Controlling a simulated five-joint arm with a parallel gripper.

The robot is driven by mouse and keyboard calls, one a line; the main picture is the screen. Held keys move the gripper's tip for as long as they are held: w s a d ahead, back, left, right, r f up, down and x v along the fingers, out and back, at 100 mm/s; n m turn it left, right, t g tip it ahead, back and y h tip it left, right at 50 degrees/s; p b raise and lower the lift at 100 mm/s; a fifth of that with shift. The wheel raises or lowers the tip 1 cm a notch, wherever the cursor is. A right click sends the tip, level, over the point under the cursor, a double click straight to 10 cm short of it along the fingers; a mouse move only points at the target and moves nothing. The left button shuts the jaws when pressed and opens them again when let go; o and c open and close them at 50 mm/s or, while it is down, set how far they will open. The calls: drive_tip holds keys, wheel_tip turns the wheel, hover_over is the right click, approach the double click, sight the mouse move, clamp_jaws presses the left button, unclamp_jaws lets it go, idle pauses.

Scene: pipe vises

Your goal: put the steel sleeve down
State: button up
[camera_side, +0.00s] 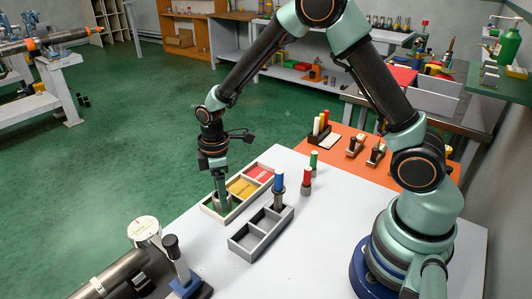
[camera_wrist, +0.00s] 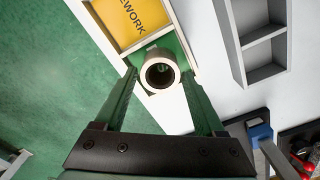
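The steel sleeve (camera_wrist: 160,73) is a short grey ring with a dark bore, seen nearly end-on between my fingertips in the wrist view. My gripper (camera_wrist: 160,76) has a green finger at each side of the sleeve, apparently shut on it. In the side view my gripper (camera_side: 221,190) points down into the near green compartment of a three-part tray (camera_side: 240,210). The sleeve (camera_side: 222,201) shows low there, upright. Whether its base touches the floor is hard to tell. The yellow compartment (camera_wrist: 134,16), with lettering ending in "EWORK", lies beside it.
A grey divided tray (camera_side: 256,241) stands just right, with a blue-topped post (camera_side: 279,184) at its far end. Red (camera_side: 306,180) and green (camera_side: 314,161) capped pieces stand beyond. The white table is clear at right.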

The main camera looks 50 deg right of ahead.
drive_tip(key=shift+o, duration=0.6)
wheel_tip(320, 180, up, 12)
drive_tip(key=f, duration=0.1)
drive_tip(key=s+d+r+m+t, duration=0.2)
drive_tip(key=s+d+r+m, duration=0.1)
drive_tip(key=s+r+m, duration=0.2)
drive_tip(key=s+d+r+m+t, duration=0.3)
drive_tip(key=s+r+m, duration=0.2)
drive_tip(key=s, duration=0.3)
drive_tip(key=shift+s+r+m+t, duration=0.2)
drive_tip(key=shift+s+m+t, duration=0.1)
drive_tip(key=shift+m, duration=0.3)
idle(0.5)
